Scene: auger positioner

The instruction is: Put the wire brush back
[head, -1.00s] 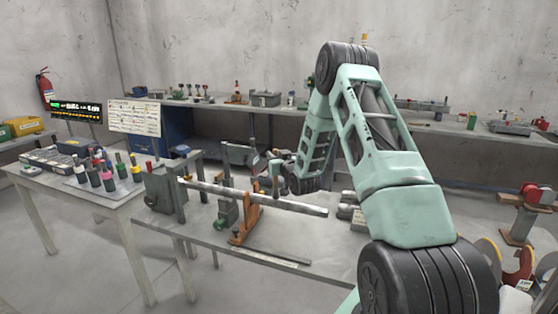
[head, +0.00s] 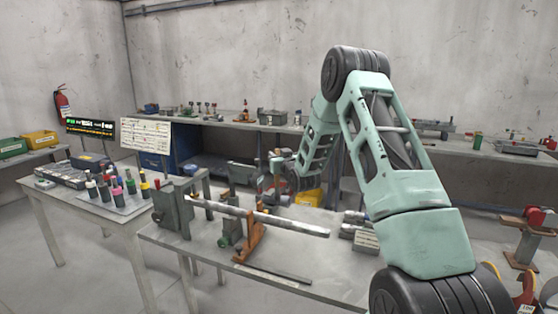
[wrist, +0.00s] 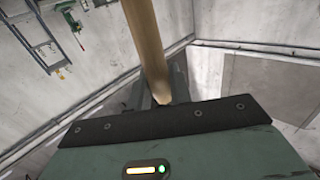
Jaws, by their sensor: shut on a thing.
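In the wrist view my gripper (wrist: 161,96) is shut on a round, pale wooden handle (wrist: 146,45), which I take to be the wire brush's. The handle runs from the jaws to the top edge of the picture. The bristle end is out of that view. In the head view my arm folds over the bench on the right and its wrist end hangs behind the long metal shaft. The jaws and the brush cannot be made out there.
The shaft (head: 290,223) lies across the bench, with an orange stand (head: 251,238) under it. A side table on the left holds several coloured-capped bottles (head: 117,193). A long shelf with tools lines the back wall.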

